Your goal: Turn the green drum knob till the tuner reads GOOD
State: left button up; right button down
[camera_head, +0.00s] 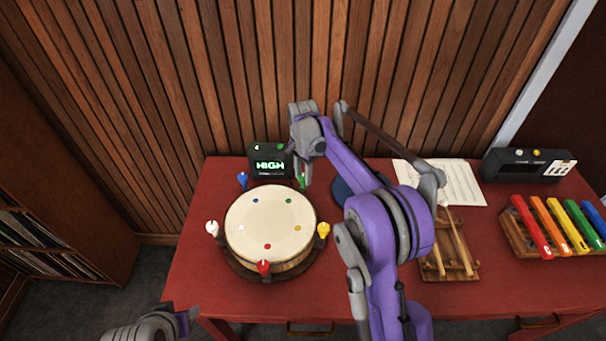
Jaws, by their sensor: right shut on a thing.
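The drum (268,228) stands on the left part of the red table, with colored knobs around its rim and matching dots on its pale head. The green drum knob (302,183) is at the drum's back right, partly hidden by my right gripper (303,176). My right gripper reaches down over it and is shut on it. The tuner (270,162) behind the drum shows HIGH in green letters. My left gripper (186,319) is at the bottom edge, left of center, away from the drum; its jaws do not show clearly.
Blue (242,180), white (212,228), red (263,267) and yellow (323,230) knobs surround the drum. A wooden rack with sticks (450,262), sheet music (452,184), a black device (527,166) and a colored xylophone (560,227) lie to the right. A slatted wall stands behind.

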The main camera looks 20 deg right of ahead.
aim_at(303, 176)
jog(key=shift+n+b, duration=0.3)
jog(key=shift+n, duration=2.5)
jog(key=c, duration=0.5)
grip_release()
notch_tip(303, 176, up, 11)
jog(key=shift+p, duration=0.3)
